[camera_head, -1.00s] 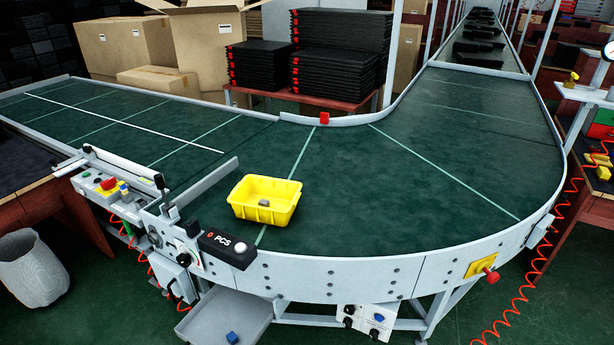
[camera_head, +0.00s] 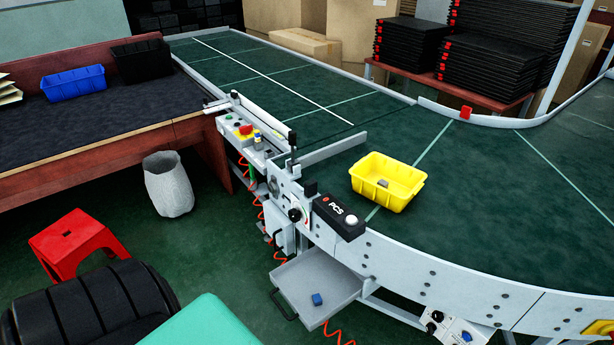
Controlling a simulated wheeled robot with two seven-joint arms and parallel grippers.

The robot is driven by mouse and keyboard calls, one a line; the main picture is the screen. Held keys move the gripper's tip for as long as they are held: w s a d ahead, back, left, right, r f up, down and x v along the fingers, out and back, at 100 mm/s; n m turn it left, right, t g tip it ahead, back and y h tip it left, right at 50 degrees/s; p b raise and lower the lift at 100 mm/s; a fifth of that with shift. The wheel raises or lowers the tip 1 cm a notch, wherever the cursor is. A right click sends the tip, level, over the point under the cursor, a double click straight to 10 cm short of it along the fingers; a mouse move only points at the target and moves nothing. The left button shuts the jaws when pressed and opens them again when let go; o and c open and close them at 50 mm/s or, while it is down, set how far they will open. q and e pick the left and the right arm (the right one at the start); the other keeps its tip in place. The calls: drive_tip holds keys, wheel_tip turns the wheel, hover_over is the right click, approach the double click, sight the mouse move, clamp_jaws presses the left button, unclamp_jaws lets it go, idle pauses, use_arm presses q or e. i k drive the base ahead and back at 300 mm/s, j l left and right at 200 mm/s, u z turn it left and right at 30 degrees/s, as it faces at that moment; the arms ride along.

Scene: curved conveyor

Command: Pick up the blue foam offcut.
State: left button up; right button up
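A small blue block, which looks like the blue foam offcut (camera_head: 317,299), lies in a grey tray (camera_head: 342,283) below the conveyor's near edge. The tray is open at the top and the block sits on its bare floor, toward the front. Neither of my grippers shows in the head view.
A yellow bin (camera_head: 400,190) with a small grey piece inside stands on the green conveyor (camera_head: 480,160) above the tray.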

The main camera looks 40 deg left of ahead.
sight(317, 301)
drive_tip(key=u, duration=1.25)
